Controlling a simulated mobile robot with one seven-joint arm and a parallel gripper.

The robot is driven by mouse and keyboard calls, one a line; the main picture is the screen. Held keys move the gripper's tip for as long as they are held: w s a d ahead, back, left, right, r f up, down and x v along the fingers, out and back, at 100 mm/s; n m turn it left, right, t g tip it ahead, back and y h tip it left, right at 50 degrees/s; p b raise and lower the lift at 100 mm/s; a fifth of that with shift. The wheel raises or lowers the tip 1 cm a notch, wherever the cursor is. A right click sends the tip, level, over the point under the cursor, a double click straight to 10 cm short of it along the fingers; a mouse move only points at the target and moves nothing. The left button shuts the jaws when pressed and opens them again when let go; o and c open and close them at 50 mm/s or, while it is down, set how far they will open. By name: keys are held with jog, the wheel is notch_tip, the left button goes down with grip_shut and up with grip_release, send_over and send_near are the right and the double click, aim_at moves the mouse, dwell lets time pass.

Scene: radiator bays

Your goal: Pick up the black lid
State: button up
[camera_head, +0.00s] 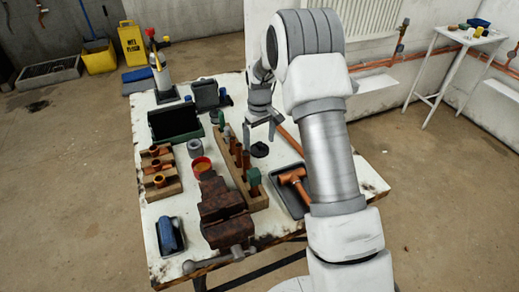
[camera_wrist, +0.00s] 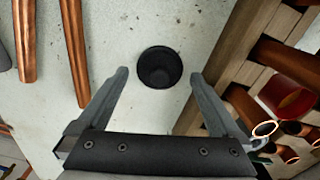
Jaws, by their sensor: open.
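The black lid (camera_wrist: 160,67) is a small round dark disc with a raised rim, lying on the white worktop. In the wrist view it sits between and just beyond the two fingertips. In the head view the lid (camera_head: 259,150) lies right of the wooden rack, below my gripper (camera_head: 262,128). My gripper also shows in the wrist view (camera_wrist: 159,75), with its fingers spread wide and nothing between them touching the lid. How high the fingertips are above the worktop is hard to tell.
A wooden rack (camera_head: 239,172) with several upright tools stands close left of the lid. Copper pipes (camera_wrist: 73,50) lie on its other side. A grey tray (camera_head: 283,190) with a copper fitting is nearer, and a rusty vise (camera_head: 223,212) sits at the front edge.

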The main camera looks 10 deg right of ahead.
jog(key=shift+f, duration=0.95)
jog(key=shift+c, duration=0.2)
jog(key=shift+r, duration=0.1)
jog(key=c, duration=1.1)
